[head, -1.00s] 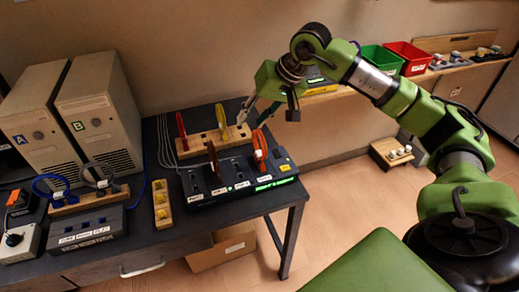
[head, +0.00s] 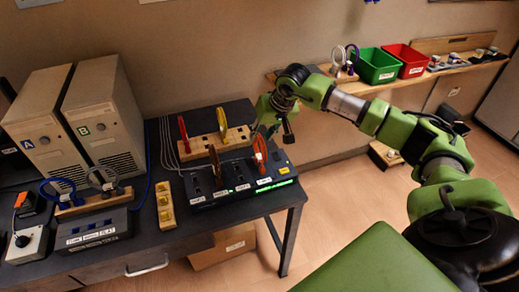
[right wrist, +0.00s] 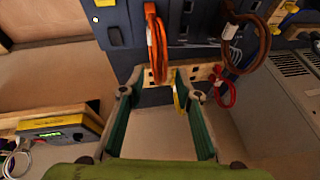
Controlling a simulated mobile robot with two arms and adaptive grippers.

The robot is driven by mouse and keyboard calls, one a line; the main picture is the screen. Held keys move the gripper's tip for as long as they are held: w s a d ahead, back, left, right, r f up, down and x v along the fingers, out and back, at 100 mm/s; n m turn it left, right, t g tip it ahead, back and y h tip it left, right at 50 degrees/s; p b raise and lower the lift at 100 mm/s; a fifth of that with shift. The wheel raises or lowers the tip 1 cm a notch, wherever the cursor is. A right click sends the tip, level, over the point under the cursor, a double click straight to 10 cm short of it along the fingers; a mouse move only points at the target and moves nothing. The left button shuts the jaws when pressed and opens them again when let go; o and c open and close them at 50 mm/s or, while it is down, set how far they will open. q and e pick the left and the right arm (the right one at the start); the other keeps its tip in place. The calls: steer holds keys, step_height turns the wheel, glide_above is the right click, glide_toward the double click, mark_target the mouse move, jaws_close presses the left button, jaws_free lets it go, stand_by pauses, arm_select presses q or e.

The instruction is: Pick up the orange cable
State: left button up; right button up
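The orange cable (head: 260,151) is a coiled loop standing upright in the right part of the black dock (head: 230,184) with green lights. In the right wrist view the orange cable (right wrist: 156,50) hangs at top centre, just beyond the fingertips. My right gripper (head: 266,129) is just above and behind the orange cable in the head view. The right wrist view shows its two fingers (right wrist: 158,92) spread wide and empty, with no visible contact with the cable. My left gripper is not in view.
A brown cable (head: 214,161) stands left in the same dock. Behind it, a wooden rack (head: 201,144) holds a red cable (head: 183,128) and a yellow cable (head: 222,121). Two computer towers (head: 103,115) stand at left. Green (head: 378,66) and red (head: 407,60) bins sit on the back shelf.

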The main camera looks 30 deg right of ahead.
mark_target(259, 153)
steer(key=shift+x, duration=1.4)
jaws_close()
steer(key=shift+r, duration=0.15)
